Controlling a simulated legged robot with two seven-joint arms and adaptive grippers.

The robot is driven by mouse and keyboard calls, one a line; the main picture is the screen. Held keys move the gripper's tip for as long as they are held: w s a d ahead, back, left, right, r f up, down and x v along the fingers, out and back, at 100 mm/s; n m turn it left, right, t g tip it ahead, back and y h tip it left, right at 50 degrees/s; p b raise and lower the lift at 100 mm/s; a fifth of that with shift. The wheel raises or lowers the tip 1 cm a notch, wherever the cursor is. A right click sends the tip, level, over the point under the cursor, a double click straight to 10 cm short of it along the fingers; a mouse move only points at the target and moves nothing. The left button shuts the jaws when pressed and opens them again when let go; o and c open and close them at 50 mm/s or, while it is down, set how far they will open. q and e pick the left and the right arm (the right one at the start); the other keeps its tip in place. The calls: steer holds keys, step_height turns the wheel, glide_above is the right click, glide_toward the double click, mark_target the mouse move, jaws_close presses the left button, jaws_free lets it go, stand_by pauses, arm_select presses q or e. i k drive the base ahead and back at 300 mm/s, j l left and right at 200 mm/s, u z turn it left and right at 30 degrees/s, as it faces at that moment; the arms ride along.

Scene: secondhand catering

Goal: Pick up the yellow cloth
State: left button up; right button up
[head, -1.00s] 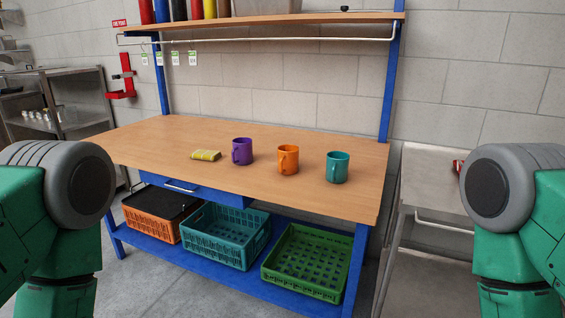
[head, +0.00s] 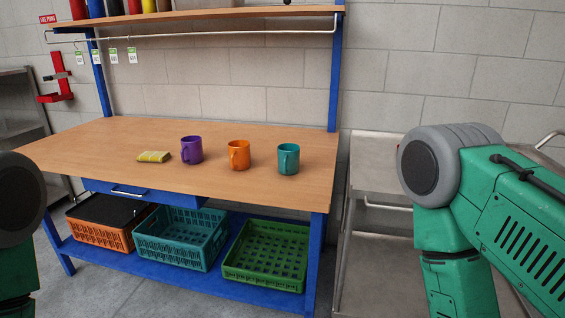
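The yellow cloth (head: 153,156) lies folded on the wooden top of the blue-framed workbench (head: 105,150), left of the mugs. A purple mug (head: 191,150) stands just to its right, apart from it. In the head view only parts of my green and grey arms show, at the left and right edges. Neither gripper is in the picture, and nothing covers the cloth.
An orange mug (head: 239,155) and a teal mug (head: 288,159) stand further right on the bench. Orange (head: 103,222), teal (head: 181,238) and green (head: 265,255) crates sit on the lower shelf. A metal cart (head: 375,178) stands right of the bench. The bench's front left is clear.

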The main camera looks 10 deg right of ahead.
mark_target(147, 157)
steer(key=z, duration=0.95)
steer(key=u, duration=1.5)
steer(key=i+j, duration=0.35)
steer(key=i, duration=0.15)
steer(key=z, duration=0.05)
